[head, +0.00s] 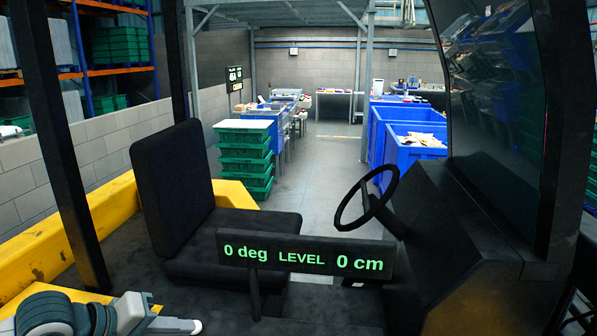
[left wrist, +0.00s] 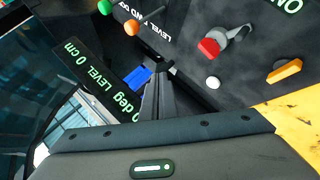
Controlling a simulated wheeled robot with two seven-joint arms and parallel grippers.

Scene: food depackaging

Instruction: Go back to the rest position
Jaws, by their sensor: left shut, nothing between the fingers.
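My left gripper (head: 190,326) is low in the left corner of the head view, in front of the black seat. It is shut and empty. In the left wrist view its closed fingers (left wrist: 157,72) point up the picture towards a dark control panel (left wrist: 205,25). I cannot tell whether the fingertips touch anything. A lever with a red knob (left wrist: 209,47) and an orange handle (left wrist: 284,71) are to the right of the fingers. Green (left wrist: 104,7) and orange (left wrist: 132,27) knobs are to the upper left. My right gripper is not in view.
A black seat (head: 172,185), a steering wheel (head: 340,212) and a display bar (head: 305,254) reading "0 deg LEVEL 0 cm" are ahead. Dark posts and a yellow body edge (head: 110,210) frame the cab. Green crates (head: 245,160) and blue bins (head: 385,150) stand beyond.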

